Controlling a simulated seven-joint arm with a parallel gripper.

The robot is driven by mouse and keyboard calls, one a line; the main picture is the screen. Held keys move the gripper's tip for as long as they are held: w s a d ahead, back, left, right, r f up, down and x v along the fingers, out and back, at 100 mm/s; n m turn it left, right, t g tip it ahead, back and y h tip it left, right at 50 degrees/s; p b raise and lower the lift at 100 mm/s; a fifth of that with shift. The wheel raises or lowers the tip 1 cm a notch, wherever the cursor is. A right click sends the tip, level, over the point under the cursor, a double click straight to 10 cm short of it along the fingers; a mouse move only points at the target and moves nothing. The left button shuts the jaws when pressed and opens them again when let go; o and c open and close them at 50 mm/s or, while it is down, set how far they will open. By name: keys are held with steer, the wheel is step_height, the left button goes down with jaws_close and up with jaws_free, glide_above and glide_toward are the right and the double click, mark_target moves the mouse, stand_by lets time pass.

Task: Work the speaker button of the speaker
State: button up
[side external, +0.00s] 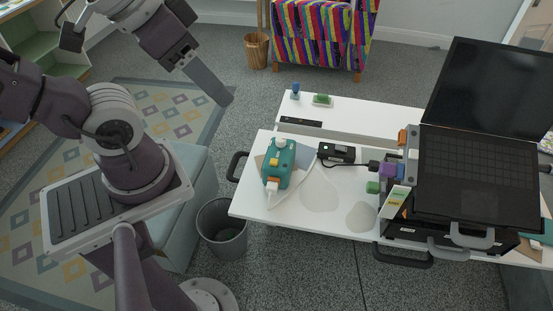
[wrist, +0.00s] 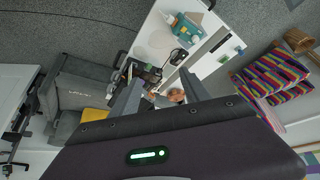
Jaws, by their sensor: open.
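A small black box (side external: 337,152) with a green light lies on the white table, with a dark cable at its right end. It may be the speaker, but I cannot tell for sure. A teal device (side external: 277,166) with yellow parts on top stands to its left, on a brown and grey sheet. In the wrist view the black box (wrist: 178,57) and the teal device (wrist: 187,28) are small, beyond the fingers. My gripper (wrist: 160,84) is open and empty. In the side view my gripper (side external: 226,97) is raised left of the table, apart from both devices. No button can be made out.
A blue item and a green block (side external: 322,99) stand on the rear strip. A bin (side external: 222,228) stands on the floor left of the table.

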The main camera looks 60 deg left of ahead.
stand_by(0.4)
jaws_close()
stand_by(1.5)
